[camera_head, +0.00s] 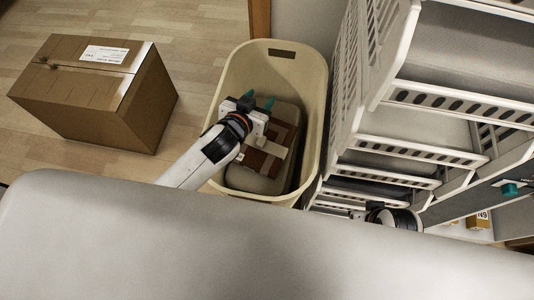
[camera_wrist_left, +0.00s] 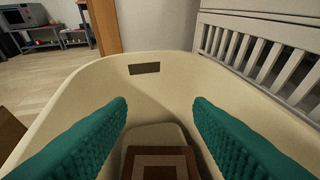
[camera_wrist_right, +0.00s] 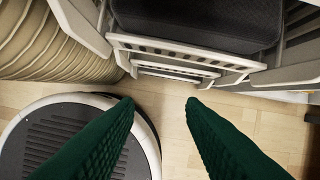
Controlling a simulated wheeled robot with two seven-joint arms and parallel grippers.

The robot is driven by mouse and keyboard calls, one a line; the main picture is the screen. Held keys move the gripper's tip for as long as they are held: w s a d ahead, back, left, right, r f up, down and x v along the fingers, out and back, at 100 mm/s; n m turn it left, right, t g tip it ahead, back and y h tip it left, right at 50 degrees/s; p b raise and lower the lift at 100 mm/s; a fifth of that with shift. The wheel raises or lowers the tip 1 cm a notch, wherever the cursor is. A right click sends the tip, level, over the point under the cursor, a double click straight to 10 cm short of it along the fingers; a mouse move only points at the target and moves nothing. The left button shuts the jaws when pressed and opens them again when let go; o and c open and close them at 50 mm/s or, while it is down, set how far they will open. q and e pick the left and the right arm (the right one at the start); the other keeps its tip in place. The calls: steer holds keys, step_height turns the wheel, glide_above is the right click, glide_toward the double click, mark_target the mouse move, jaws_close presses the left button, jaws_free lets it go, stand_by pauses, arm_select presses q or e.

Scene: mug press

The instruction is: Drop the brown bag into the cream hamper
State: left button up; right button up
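The cream hamper (camera_head: 315,85) stands on the floor at the centre of the head view; its rim and a slot show in the left wrist view (camera_wrist_left: 80,88). The brown bag (camera_head: 281,133), with a pattern of darker and lighter brown patches, lies inside the hamper. Its top also shows low in the left wrist view (camera_wrist_left: 155,163). My left gripper (camera_head: 259,100) is over the hamper, above the bag, with its teal fingers apart and nothing between them. My right gripper (camera_wrist_right: 160,102) is open and empty, above the floor beside a shelf.
A white slatted rack (camera_head: 410,155) stands close against the hamper's right side. A cardboard box (camera_head: 95,95) is on the floor to the left, with clear floor between it and the hamper. A dark grey item (camera_wrist_right: 195,22) sits on the rack.

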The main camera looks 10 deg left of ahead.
arm_select(q)
steer(key=p+v, duration=0.2)
steer(key=v, duration=1)
arm_select(e)
step_height(320, 180, down, 7)
arm_select(q)
steer(key=shift+f, duration=0.1)
arm_select(e)
steer(key=shift+a, duration=0.1)
